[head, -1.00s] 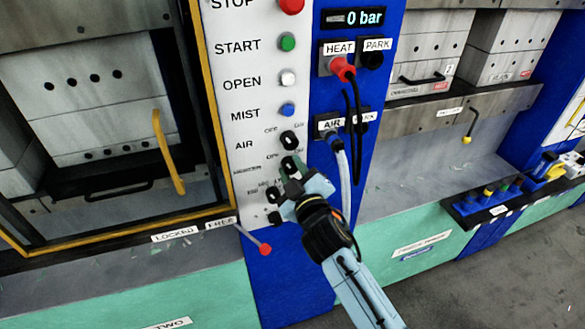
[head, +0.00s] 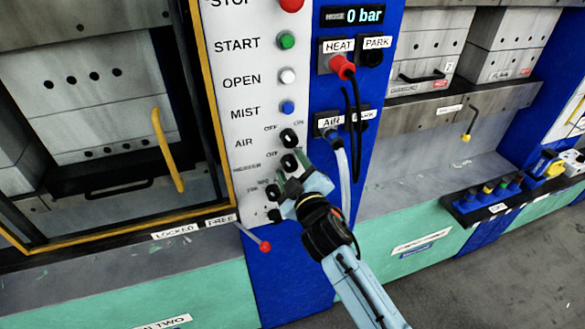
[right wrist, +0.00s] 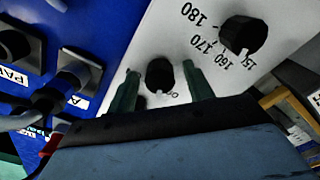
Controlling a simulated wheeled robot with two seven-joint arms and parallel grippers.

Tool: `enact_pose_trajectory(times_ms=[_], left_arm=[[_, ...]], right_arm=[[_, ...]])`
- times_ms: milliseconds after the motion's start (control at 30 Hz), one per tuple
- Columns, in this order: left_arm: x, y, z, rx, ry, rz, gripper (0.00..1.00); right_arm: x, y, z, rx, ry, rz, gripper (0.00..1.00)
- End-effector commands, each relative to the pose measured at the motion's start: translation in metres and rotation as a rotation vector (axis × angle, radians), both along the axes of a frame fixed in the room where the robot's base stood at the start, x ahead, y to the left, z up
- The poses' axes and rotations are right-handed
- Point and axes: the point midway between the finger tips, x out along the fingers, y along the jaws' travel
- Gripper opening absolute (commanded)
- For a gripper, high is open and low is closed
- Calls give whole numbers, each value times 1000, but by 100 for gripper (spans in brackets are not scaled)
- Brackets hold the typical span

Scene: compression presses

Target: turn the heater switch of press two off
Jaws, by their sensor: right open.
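The heater switch (head: 289,162) of press two is a black knob on the white control panel (head: 240,100), beside an OFF label. My right gripper (head: 291,180) is just below it in the head view, with its green fingers open. In the right wrist view, the heater switch (right wrist: 160,75) shows between the two spread fingertips (right wrist: 161,86), with gaps on both sides. I cannot tell which way the knob points. My left gripper is not in view.
The air switch (head: 288,138) is just above, and the temperature dial (head: 272,192) is below left; the dial also shows in the right wrist view (right wrist: 243,35). Hoses (head: 345,165) hang at the right. A red-tipped lever (head: 265,246) sticks out below.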

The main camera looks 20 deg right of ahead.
Motion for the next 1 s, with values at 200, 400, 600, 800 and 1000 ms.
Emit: enact_pose_trajectory(times_ms=[200,400,600,800,1000], left_arm=[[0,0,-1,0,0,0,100],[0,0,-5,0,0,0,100],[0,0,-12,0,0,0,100],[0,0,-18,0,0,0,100],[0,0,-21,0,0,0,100]], right_arm=[[-5,0,0,2,-1,0,52],[-36,-1,-2,2,1,1,52],[-81,-3,-2,2,2,-1,52],[-116,-4,-2,2,3,0,52],[-132,-4,0,0,0,0,52]])
